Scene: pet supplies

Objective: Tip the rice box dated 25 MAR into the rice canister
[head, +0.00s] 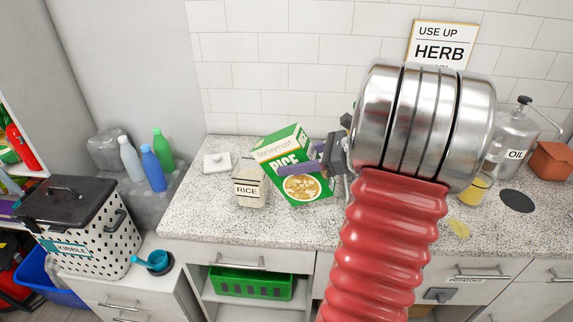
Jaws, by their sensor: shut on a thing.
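My gripper (312,167) is shut on a green and white rice box (278,143). The box is tilted to the left, with its upper end near the rice canister. Its date is not readable in this view. The canister (250,190) stands upright on the speckled counter, left of the box, and bears a RICE label. A small white square lid (217,163) lies on the counter to the canister's left. I cannot tell whether any rice is falling from the box.
An OIL can (515,132) and a jar with yellow contents (477,187) stand at the right. A KIBBLE bin (85,240) is at the left, near several bottles (152,167). A green crate (250,283) sits below the counter. The counter front left of the canister is clear.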

